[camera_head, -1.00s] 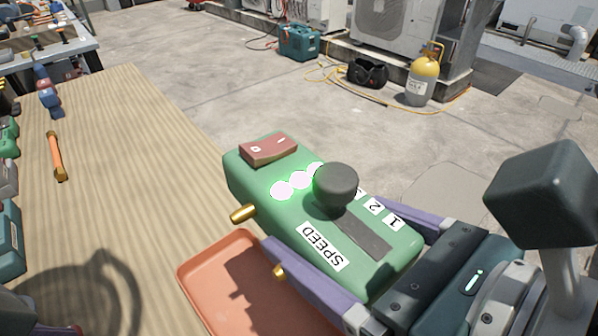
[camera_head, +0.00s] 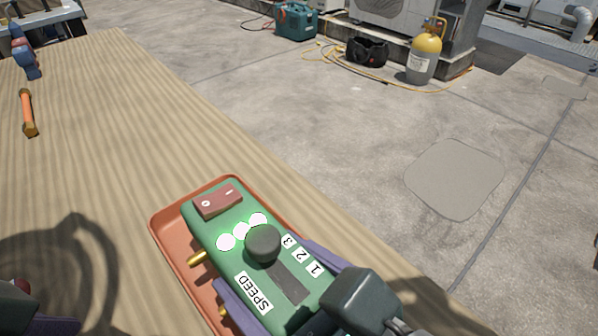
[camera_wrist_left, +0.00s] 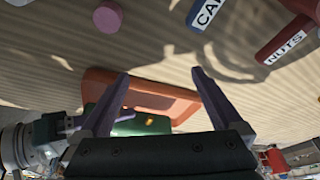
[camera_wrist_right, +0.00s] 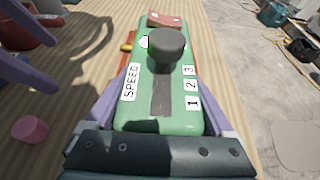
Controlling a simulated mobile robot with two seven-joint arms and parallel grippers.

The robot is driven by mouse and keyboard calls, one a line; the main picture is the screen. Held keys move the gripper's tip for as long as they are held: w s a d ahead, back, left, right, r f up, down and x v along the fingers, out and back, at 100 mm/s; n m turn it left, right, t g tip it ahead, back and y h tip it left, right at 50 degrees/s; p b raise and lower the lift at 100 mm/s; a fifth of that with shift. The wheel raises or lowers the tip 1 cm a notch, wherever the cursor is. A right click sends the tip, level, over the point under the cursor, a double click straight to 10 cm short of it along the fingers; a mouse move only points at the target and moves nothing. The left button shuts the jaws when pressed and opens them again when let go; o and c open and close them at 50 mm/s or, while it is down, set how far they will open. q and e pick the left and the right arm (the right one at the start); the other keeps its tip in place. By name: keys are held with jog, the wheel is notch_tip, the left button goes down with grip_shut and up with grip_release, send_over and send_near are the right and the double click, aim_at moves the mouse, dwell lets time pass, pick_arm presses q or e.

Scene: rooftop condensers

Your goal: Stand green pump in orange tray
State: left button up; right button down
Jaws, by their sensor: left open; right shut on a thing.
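The green pump (camera_head: 222,222) has a red rocker switch, three lit white spots, a dark knob and a SPEED label. My right gripper (camera_head: 262,268) is shut on its sides; the pump also fills the middle of the right wrist view (camera_wrist_right: 180,110). The pump is over the orange tray (camera_head: 163,226), whose rim shows at its left and far end. I cannot tell whether it touches the tray floor. The tray also shows in the left wrist view (camera_wrist_left: 178,105). My left gripper (camera_wrist_left: 160,82) is open, with tray and pump beyond its fingers.
An orange-handled tool (camera_head: 28,113) and a blue-and-red object (camera_head: 25,55) lie at the bench's left. A pink cylinder (camera_wrist_right: 30,129) and labelled objects, one marked NUTS (camera_wrist_left: 285,42), are on the wooden bench (camera_head: 120,130). The far bench middle is clear.

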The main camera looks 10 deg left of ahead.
pick_arm(q)
notch_tip(320, 180, down, 4)
jog(key=b, duration=0.3)
jog(key=shift+r, duration=0.1)
pick_arm(e)
notch_tip(320, 180, down, 5)
jog(key=shift+r, duration=0.1)
pick_arm(q)
jog(key=shift+a+r, duration=0.1)
jog(key=shift+r, duration=0.05)
pick_arm(e)
jog(key=shift+r, duration=0.15)
grip_release()
jog(key=shift+f, duration=0.2)
